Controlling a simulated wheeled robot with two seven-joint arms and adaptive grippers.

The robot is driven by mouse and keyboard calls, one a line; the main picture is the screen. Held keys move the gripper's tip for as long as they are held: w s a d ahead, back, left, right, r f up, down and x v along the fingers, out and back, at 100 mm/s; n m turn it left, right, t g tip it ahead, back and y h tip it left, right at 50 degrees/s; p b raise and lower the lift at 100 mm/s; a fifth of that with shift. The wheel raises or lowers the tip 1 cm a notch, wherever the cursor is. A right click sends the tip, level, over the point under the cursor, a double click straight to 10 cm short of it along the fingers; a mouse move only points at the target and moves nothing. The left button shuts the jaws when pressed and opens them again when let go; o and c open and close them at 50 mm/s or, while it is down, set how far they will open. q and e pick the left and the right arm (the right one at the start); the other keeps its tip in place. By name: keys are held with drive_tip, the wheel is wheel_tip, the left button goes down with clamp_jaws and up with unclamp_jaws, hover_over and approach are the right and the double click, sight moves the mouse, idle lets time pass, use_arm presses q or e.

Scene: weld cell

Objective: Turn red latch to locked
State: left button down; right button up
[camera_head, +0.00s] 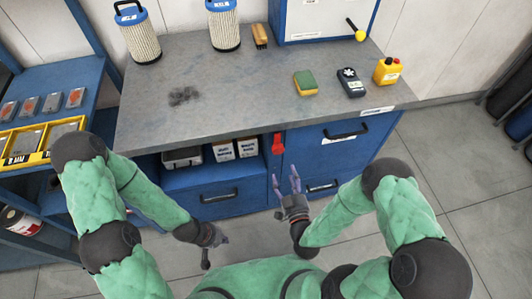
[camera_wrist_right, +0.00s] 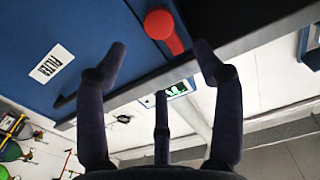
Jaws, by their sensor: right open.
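The red latch (camera_head: 278,144) sits on the blue cabinet front, just below the worktop edge, between the open shelf and the right-hand drawer. It looks roughly upright in the head view. In the right wrist view the red latch (camera_wrist_right: 163,28) shows a round end and a narrower arm. My right gripper (camera_head: 289,183) is open and empty, below the latch and apart from it. In the right wrist view the latch lies beyond and between its spread fingers (camera_wrist_right: 160,55). My left gripper (camera_head: 207,258) hangs low, away from the cabinet; its fingers are too small to read.
Drawer handles (camera_head: 345,133) stick out of the cabinet. A blue rack (camera_head: 50,100) stands at left. The floor (camera_head: 455,170) at right is clear.

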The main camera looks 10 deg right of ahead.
sight(279, 151)
drive_tip(key=w+b, duration=0.1)
drive_tip(key=w, duration=0.4)
drive_tip(key=w+b, duration=0.1)
drive_tip(key=w, duration=0.4)
drive_tip(key=shift+w+a, duration=0.2)
drive_tip(key=shift+w, duration=0.2)
drive_tip(key=shift+r, duration=0.1)
clamp_jaws()
